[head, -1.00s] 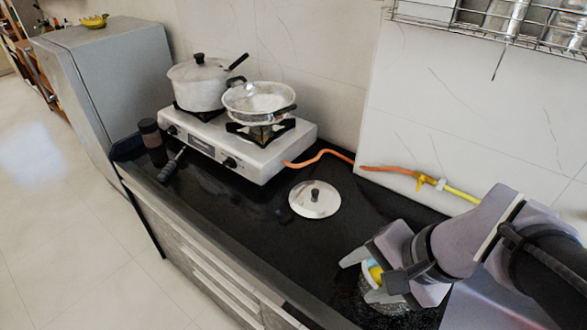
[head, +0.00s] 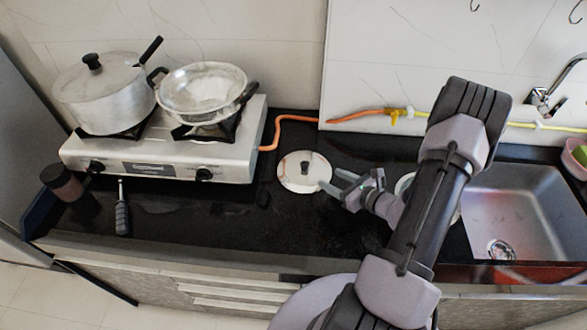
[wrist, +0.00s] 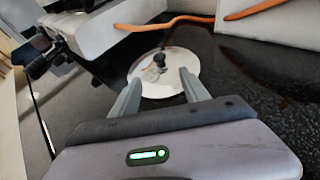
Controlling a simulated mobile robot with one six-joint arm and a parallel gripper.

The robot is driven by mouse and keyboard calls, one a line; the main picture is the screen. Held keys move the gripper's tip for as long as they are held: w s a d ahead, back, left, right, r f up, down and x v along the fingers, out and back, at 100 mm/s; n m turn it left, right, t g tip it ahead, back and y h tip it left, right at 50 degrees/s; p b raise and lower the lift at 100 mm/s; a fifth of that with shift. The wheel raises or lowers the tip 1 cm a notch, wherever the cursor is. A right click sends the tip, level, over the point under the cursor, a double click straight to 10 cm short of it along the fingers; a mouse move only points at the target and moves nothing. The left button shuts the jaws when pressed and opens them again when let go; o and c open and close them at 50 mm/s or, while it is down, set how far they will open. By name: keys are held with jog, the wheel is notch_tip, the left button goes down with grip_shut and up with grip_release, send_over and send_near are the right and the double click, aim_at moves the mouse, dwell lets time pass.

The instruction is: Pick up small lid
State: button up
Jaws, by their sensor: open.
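The small lid (head: 304,173) is a round, shiny metal disc with a dark knob in its middle. It lies flat on the black counter, right of the stove. In the wrist view the lid (wrist: 150,82) shows ahead of the fingers, with its knob (wrist: 159,60) a little beyond the gap between them. My gripper (head: 340,186) is open and empty, just right of the lid, its fingers pointing toward it. In the wrist view my gripper's fingers (wrist: 158,88) stand apart at either side of the lid's near part. Whether they touch the lid cannot be told.
A white stove (head: 160,150) with a lidded pot (head: 105,95) and a pan (head: 203,92) stands left. An orange hose (head: 285,122) runs behind the lid. A sink (head: 520,210) lies right. A screwdriver-like tool (head: 122,210) lies front left. Counter before the lid is clear.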

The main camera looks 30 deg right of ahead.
aim_at(306, 164)
jog(key=b+x, duration=0.1)
jog(key=x, duration=0.3)
jog(key=b+x, duration=0.1)
jog(key=x, duration=0.4)
jog(key=r+b+x, duration=0.1)
jog(key=x, duration=0.4)
jog(key=shift+w, duration=0.2)
grip_shut()
